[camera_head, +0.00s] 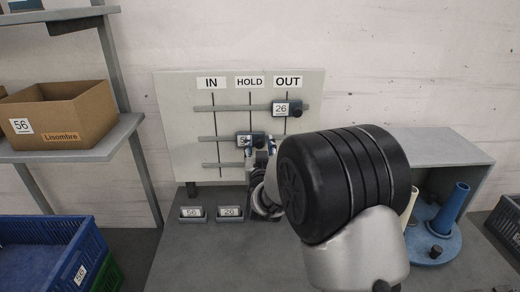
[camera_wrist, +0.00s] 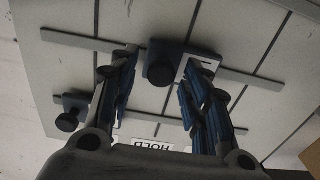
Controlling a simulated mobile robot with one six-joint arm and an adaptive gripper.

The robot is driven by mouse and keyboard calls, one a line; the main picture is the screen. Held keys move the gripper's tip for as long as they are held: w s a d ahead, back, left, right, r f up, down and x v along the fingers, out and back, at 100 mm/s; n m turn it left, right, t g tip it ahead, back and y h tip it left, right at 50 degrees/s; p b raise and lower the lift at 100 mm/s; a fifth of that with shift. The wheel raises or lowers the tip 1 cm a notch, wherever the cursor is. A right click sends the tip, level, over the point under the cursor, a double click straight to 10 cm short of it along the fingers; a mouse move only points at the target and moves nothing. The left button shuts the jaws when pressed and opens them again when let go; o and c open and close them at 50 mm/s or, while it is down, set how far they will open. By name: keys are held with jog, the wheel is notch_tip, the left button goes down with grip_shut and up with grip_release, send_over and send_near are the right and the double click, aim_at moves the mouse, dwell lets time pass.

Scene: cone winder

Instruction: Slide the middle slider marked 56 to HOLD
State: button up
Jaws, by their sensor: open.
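The pale board (camera_head: 185,90) carries three horizontal rails crossed by vertical lines under the labels IN, HOLD (camera_head: 249,82) and OUT. The middle slider (camera_head: 244,141), its label partly hidden, sits on the middle rail at the HOLD line. In the wrist view this slider (camera_wrist: 165,64) shows its dark round knob between my fingers, with the HOLD label (camera_wrist: 155,146) below. My gripper (camera_head: 261,146) is open, with one finger on each side of the knob; contact is unclear. It also shows in the wrist view (camera_wrist: 158,72).
The top slider marked 26 (camera_head: 287,108) stands at the OUT line. The lower rail's right part is hidden behind my arm. Small holders marked 56 (camera_head: 192,213) and 26 (camera_head: 230,212) are below the board. A cardboard box (camera_head: 80,110) is on the left shelf; a blue cone stand (camera_head: 435,243) is right.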

jog(key=s, duration=1.2)
jog(key=s+d+g, duration=0.3)
jog(key=s+g, duration=0.1)
jog(key=s, duration=0.7)
jog(key=s+d+f+g, duration=0.1)
jog(key=s+d+g, duration=0.3)
jog(key=s, duration=0.8)
jog(key=s+d+g, duration=0.4)
jog(key=s+g, duration=0.1)
jog(key=s, duration=0.7)
jog(key=shift+f, duration=0.2)
